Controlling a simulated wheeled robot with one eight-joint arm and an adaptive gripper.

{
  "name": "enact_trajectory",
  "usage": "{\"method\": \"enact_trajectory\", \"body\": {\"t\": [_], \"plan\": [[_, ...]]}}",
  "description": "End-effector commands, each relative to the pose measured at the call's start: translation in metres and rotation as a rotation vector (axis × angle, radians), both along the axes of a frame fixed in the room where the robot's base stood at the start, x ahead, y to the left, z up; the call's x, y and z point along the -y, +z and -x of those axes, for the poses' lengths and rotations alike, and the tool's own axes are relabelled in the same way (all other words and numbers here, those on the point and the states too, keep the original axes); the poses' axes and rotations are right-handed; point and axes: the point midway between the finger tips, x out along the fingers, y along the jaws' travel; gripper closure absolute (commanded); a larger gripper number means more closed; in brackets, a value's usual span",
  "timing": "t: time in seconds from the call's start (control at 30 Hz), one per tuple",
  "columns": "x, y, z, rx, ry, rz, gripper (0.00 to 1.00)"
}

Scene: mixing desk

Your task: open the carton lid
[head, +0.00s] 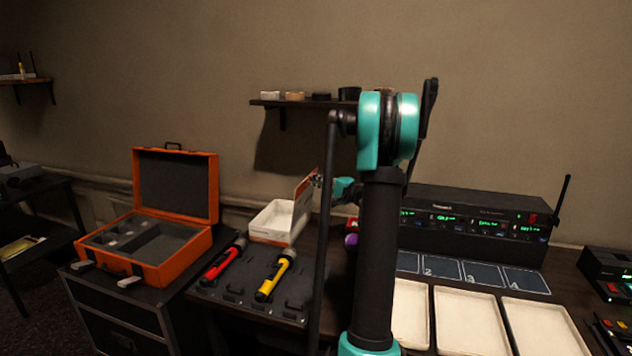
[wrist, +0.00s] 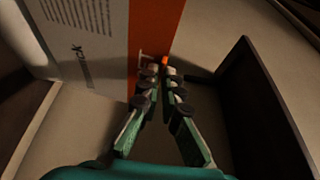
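The carton (head: 268,222) is a white open-topped box with orange edging, behind the foam tray in the head view. Its lid (head: 304,196) stands raised, roughly upright and tilted, at the box's right side. In the wrist view the lid's white printed face (wrist: 85,40) and orange band (wrist: 154,25) fill the upper left. My gripper (wrist: 160,78) has its fingertips close together in front of the orange band. I cannot tell whether they touch the lid. In the head view my gripper (head: 320,183) is beside the lid's upper edge, partly hidden by my arm.
An open orange case (head: 178,262) stands on the left. A red flashlight (head: 222,262) and a yellow one (head: 275,275) lie in the dark foam tray (head: 235,296). A wireless receiver rack (head: 470,215) and cream trays (head: 468,318) are on the right. A wall shelf (head: 300,102) hangs above.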

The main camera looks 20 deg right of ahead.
Motion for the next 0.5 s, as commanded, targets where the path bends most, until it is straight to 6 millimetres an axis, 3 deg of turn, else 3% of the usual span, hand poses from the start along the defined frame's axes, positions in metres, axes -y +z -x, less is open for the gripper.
{"method": "enact_trajectory", "body": {"t": [0.03, 0.17, 0.5], "plan": [[-0.0023, -0.0039, 0.0004, -0.005, 0.004, 0.011, 0.9], [-0.0019, -0.0031, 0.0004, -0.004, 0.003, 0.008, 0.74], [0.0, -0.0019, 0.0018, -0.003, 0.002, 0.005, 0.74]]}}
